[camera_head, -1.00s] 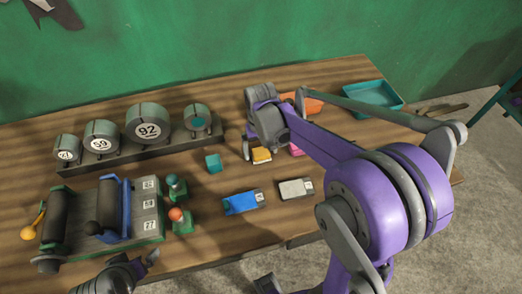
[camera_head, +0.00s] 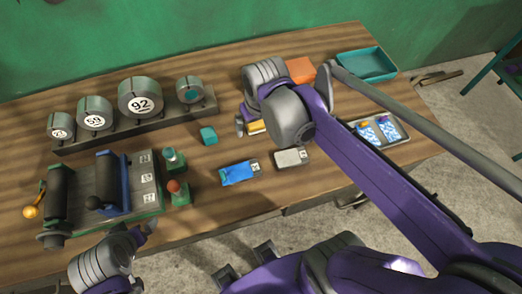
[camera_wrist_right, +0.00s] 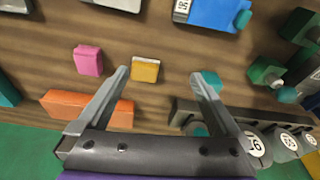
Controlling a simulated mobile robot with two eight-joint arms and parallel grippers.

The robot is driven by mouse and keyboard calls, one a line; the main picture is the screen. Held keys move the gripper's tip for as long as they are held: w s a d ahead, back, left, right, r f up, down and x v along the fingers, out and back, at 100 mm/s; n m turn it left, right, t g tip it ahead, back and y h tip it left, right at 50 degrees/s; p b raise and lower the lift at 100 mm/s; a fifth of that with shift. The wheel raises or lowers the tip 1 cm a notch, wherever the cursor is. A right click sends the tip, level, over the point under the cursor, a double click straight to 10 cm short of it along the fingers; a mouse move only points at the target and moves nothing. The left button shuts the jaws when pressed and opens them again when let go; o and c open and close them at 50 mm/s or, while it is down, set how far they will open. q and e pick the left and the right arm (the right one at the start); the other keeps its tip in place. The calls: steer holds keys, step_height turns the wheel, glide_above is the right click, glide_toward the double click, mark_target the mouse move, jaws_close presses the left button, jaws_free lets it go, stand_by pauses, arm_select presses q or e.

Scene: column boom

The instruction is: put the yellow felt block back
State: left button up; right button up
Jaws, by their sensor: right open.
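The yellow felt block (camera_head: 257,127) lies on the wooden table, partly hidden by my right arm in the head view. In the right wrist view the yellow block (camera_wrist_right: 145,70) shows between the spread fingers of my right gripper (camera_wrist_right: 159,74), nearer the left finger. That gripper is open and empty; I cannot tell its height above the block. In the head view the right gripper (camera_head: 246,124) is mostly hidden behind its own wrist. My left gripper (camera_head: 146,256) is low at the left, away from the block; its jaw opening is unclear.
A pink block (camera_wrist_right: 88,61) and an orange block (camera_wrist_right: 88,108) lie near the yellow one. A teal cube (camera_head: 208,135), blue box (camera_head: 240,173) and grey box (camera_head: 291,157) are close by. A weight rack (camera_head: 140,130) stands left, a teal tray (camera_head: 366,64) back right.

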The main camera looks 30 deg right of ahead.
steer(key=s+a+f+t, duration=0.1)
steer(key=s, duration=0.1)
steer(key=s+a+f+n+t, duration=0.1)
steer(key=s+f, duration=0.1)
steer(key=s, duration=0.1)
steer(key=s+a+f, duration=0.1)
steer(key=s+f, duration=0.1)
steer(key=s, duration=0.1)
steer(key=shift+f+t, duration=0.1)
steer(key=shift+t, duration=0.3)
